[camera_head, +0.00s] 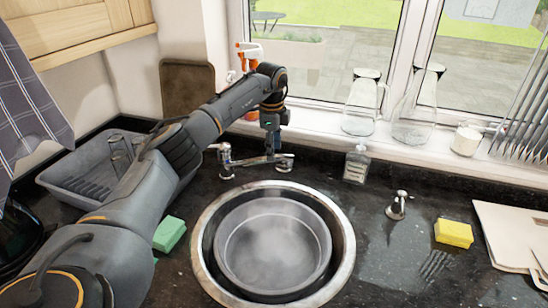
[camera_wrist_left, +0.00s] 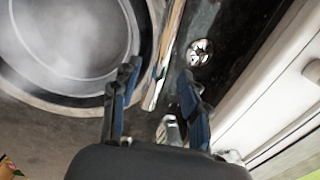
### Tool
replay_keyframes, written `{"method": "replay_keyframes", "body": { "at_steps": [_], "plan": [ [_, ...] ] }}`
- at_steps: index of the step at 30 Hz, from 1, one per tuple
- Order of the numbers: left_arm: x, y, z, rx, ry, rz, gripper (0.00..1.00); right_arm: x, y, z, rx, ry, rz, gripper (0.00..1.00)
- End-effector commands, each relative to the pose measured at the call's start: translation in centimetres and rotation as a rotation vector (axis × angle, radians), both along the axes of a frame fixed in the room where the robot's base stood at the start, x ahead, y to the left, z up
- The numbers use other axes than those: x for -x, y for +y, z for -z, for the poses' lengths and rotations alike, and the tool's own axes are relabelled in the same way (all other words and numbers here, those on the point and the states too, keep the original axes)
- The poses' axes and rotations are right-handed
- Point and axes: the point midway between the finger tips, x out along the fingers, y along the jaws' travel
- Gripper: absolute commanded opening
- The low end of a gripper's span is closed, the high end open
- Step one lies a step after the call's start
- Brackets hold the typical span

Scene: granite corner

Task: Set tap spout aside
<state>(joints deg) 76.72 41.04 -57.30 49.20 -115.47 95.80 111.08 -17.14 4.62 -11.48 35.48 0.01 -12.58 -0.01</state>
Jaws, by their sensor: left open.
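The chrome tap (camera_head: 226,162) stands behind the sink (camera_head: 347,250) in the head view. Its spout (camera_head: 254,161) runs to the right along the back of the sink. My left gripper (camera_head: 271,150) points down over the spout near its right end. In the left wrist view, my left gripper (camera_wrist_left: 160,73) is open, and the chrome spout (camera_wrist_left: 163,60) shows between the lines of its two fingers. I cannot tell whether a finger touches it. My right gripper is not in view.
A grey basin (camera_head: 275,281) sits in the sink. A soap bottle (camera_head: 356,164) stands right of the tap, and a green sponge (camera_head: 169,233) and dish rack (camera_head: 75,180) are left. Glass jugs (camera_head: 360,105) stand on the sill. A yellow sponge (camera_head: 454,233) lies right.

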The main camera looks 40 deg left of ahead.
Motion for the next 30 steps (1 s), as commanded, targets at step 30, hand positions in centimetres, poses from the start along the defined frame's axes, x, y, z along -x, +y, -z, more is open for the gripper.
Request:
{"method": "replay_keyframes", "body": {
  "at_steps": [30],
  "plan": [
    [0.7, -0.2, -7.2, -0.001, 0.000, -0.001, 0.45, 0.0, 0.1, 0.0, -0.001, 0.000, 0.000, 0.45]
  ]
}}
